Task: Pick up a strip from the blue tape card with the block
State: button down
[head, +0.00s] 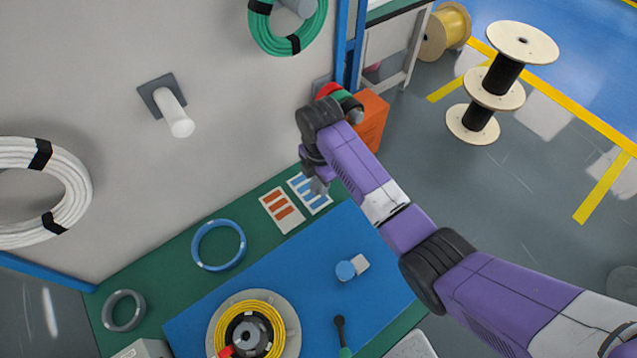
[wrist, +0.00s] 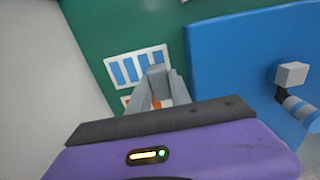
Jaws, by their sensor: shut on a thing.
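The blue tape card (head: 325,207) is white with several blue strips and lies on the green table top against the wall side. It also shows in the wrist view (wrist: 112,70), ahead of the fingers. My gripper (head: 319,186) is over the right part of this card. In the wrist view my gripper (wrist: 158,88) is shut on a small grey block (wrist: 157,72), whose end overlaps the card's lower right edge. I cannot tell whether the block touches the card. My gripper hides part of the card in the head view.
An orange tape card (head: 282,210) lies just left of the blue one. A blue mat (head: 300,285) bears a white and blue piece (head: 352,267) and a yellow cable coil (head: 247,335). A blue ring (head: 218,225) lies on the green top. An orange box (head: 371,120) stands behind my wrist.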

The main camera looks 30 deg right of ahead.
aim_at(319, 203)
jog(key=shift+f+b, duration=3.3)
jog(key=shift+s+f, duration=0.1)
jog(key=shift+f, duration=0.6)
notch_tip(319, 203, up, 8)
jog(key=p, duration=0.7)
jog(key=shift+r, duration=0.15)
